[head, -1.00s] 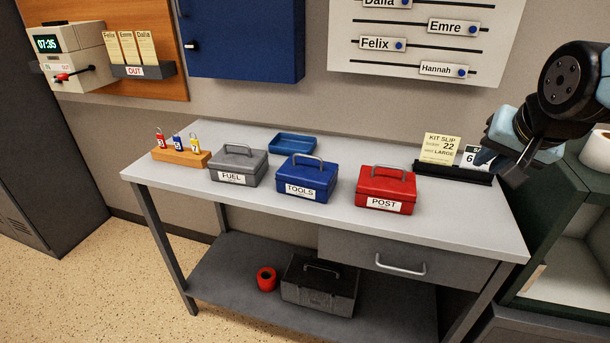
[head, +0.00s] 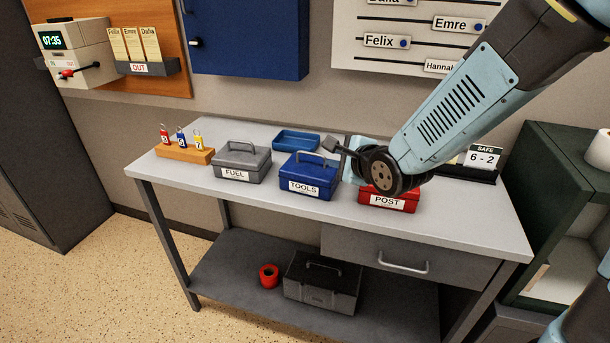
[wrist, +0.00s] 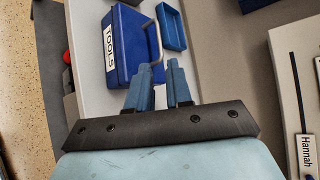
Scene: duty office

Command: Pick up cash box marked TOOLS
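The blue cash box marked TOOLS (head: 308,177) stands upright on the grey desk between the grey FUEL box (head: 242,161) and the red POST box (head: 390,198). Its grey carry handle stands up on the lid. My gripper (head: 335,148) is just right of that handle, above the lid's right side. In the wrist view, my gripper (wrist: 158,76) is open with a gap between its blue fingers. The TOOLS box (wrist: 126,42) lies ahead there, and the near end of its handle is close to the fingertips. I cannot tell whether they touch. My wrist partly hides the POST box.
A blue tray (head: 296,140) lies behind the TOOLS box. A card stand (head: 478,171) is at the back right. A dark box (head: 322,283) and a red roll (head: 269,275) sit on the lower shelf.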

